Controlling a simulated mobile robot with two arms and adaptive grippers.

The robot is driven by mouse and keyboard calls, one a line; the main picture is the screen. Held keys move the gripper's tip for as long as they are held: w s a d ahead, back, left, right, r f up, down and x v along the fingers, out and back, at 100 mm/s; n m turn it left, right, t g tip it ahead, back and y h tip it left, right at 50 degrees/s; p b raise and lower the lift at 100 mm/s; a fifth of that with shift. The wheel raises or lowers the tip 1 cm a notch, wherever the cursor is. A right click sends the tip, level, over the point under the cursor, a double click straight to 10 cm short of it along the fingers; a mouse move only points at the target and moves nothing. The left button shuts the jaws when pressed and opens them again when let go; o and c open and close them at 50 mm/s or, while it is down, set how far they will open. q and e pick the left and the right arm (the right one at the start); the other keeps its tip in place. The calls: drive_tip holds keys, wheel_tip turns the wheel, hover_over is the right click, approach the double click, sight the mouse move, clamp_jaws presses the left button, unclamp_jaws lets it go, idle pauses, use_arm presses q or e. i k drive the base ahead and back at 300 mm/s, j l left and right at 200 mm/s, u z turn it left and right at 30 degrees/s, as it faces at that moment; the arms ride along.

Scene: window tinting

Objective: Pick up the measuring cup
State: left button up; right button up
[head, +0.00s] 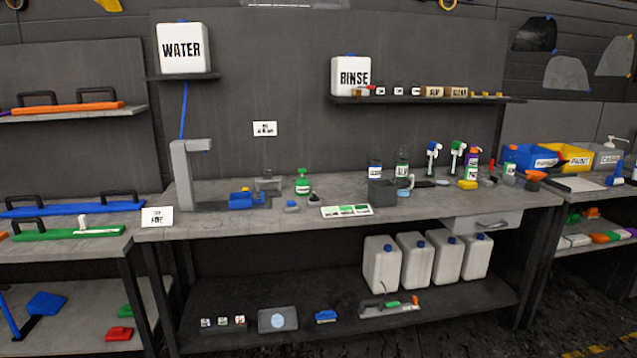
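I cannot clearly pick out the measuring cup at this size. A small pale blue-grey cup-like item (406,189) stands on the workbench (335,225), just right of a dark grey square container (382,193); it may be the measuring cup, but its markings and handle are too small to tell. A bottle with a label (402,168) stands close behind it. Neither of my grippers shows in the head view.
Spray bottles (456,158) stand at the bench's right. Several white canisters (381,264) stand on the shelf below. The bench's front strip is mostly clear.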

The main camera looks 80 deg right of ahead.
sight(405, 183)
drive_tip(key=z, duration=3.3)
drive_tip(key=i+j, duration=0.15)
drive_tip(key=i, duration=0.25)
drive_tip(key=i+j+z, duration=0.1)
drive_tip(key=i, duration=0.25)
